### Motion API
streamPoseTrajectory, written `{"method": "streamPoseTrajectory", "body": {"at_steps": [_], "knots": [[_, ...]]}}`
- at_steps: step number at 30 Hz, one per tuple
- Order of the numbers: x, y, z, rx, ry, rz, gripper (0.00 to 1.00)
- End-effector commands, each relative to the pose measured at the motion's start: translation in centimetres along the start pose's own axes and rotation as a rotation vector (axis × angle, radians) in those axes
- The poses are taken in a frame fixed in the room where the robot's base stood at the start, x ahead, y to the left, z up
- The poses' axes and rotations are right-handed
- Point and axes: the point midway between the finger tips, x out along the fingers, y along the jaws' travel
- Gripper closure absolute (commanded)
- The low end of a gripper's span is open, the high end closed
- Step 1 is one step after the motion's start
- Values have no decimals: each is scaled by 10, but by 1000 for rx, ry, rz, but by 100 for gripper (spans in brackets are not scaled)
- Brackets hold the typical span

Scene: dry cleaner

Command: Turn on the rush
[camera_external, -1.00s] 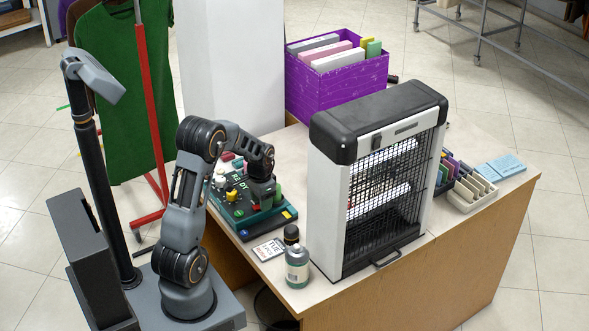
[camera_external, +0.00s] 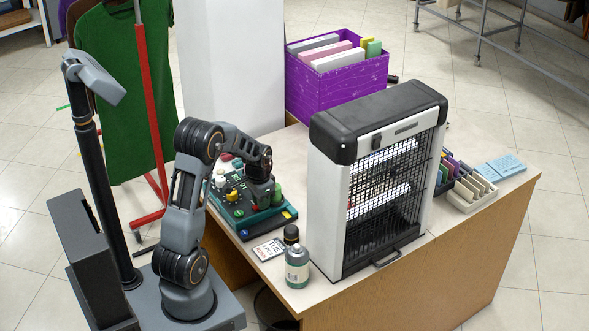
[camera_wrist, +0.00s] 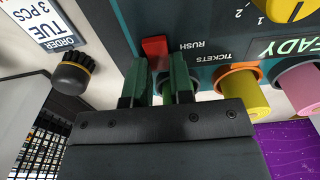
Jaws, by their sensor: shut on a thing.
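The control panel (camera_external: 250,221) is a dark green box with coloured knobs on the desk's left part. In the wrist view its face (camera_wrist: 120,15) carries an upside-down RUSH label (camera_wrist: 187,47) beside a small red switch (camera_wrist: 155,47). My gripper (camera_wrist: 159,60) reaches the panel, its two green-padded fingertips on either side of the red switch and closed on it.
A large heater-like unit (camera_external: 330,190) stands right of the panel.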

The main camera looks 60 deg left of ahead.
Motion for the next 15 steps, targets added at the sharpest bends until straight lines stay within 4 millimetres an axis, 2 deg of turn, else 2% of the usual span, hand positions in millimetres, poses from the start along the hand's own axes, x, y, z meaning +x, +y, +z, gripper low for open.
{"method": "streamPoseTrajectory", "body": {"at_steps": [1, 6, 15], "knots": [[5, -1, 2, -3, 44, -2, 100], [4, -1, 4, -3, 168, -4, 100], [-2, 0, 5, 0, 223, -3, 100]]}}
